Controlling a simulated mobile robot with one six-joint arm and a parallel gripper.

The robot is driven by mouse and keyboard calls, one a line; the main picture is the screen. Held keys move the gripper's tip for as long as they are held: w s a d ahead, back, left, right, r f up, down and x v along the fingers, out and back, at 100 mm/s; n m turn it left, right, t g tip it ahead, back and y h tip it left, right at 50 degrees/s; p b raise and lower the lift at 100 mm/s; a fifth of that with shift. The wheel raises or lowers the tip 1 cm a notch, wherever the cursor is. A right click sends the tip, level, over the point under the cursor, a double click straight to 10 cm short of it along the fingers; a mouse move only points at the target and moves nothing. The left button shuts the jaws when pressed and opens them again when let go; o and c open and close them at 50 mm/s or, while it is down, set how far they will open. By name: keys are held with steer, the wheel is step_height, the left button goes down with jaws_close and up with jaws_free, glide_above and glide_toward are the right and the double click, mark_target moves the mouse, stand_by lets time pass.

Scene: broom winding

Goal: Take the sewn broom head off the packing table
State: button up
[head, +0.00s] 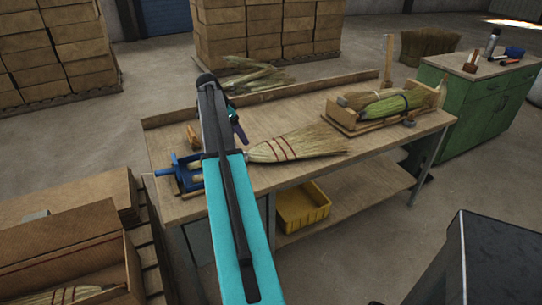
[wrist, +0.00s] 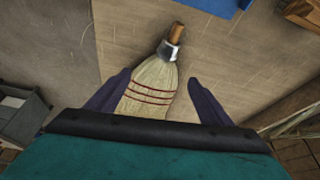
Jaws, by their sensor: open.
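The sewn broom head (head: 300,143) lies flat on the packing table (head: 240,195), its pale straw fanned to the right with red stitch rows. In the wrist view the broom head (wrist: 154,88) shows a metal collar and a short wooden stub at its top. My gripper (wrist: 160,77) is open, with one dark purple finger on each side of the straw. I cannot tell whether the fingers touch it. In the head view my arm hides part of the table and the collar end, and one finger shows above the table.
A blue clamp (head: 186,174) sits left of the broom head. A wooden tray (head: 345,120) of straw bundles stands at the right. A yellow bin (head: 302,206) is on the shelf below. An open carton (head: 60,270) with sewn straw is at lower left.

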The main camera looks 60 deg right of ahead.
mark_target(249, 153)
steer(key=shift+w+f, duration=0.3)
steer(key=shift+f, duration=0.05)
steer(key=shift+p+x, duration=0.75)
steer(key=shift+x, duration=3.55)
steer(key=shift+d, duration=0.1)
steer(key=shift+p+x, duration=0.7)
steer(key=shift+x, duration=0.25)
steer(key=shift+p+x, duration=0.45)
steer(key=shift+x, duration=1.2)
steer(key=shift+d, duration=0.1)
